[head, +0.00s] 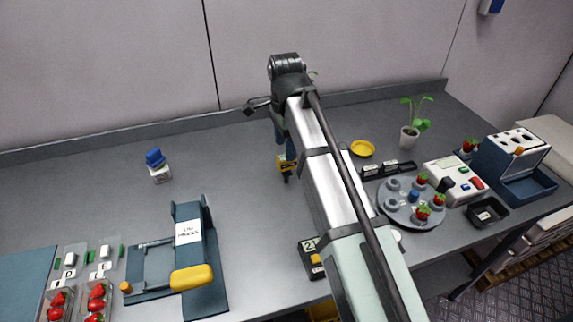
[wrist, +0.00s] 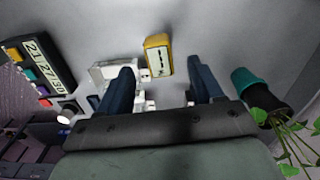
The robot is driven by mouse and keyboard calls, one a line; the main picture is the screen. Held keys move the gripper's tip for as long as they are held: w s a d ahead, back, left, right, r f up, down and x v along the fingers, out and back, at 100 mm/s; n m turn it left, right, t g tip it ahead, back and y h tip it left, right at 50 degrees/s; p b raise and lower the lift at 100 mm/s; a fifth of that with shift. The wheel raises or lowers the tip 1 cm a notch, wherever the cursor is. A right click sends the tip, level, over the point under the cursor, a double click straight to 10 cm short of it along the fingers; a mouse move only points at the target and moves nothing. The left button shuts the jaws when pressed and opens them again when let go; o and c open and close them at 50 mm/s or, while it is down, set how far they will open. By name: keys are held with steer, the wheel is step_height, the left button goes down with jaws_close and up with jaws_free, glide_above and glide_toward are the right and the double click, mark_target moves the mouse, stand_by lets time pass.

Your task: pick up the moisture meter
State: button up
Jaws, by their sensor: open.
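A small yellow device with a pale, dark-marked face, which looks like the moisture meter (wrist: 159,50), lies ahead of my gripper (wrist: 161,80) in the wrist view. In the head view the yellow meter (head: 286,166) shows just below my gripper (head: 286,152), on the bench left of my arm. The fingers partly cover it, and I cannot tell whether they touch it.
A blue-capped bottle (head: 155,158) stands at back left. A timer (head: 310,262) sits by my arm. A yellow dish (head: 362,149), potted plant (head: 409,138) and round strawberry rack (head: 398,213) are right.

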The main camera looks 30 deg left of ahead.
mark_target(285, 167)
steer(key=shift+d+f, duration=0.15)
steer(key=shift+f, duration=3.25)
steer(key=c, duration=1.1)
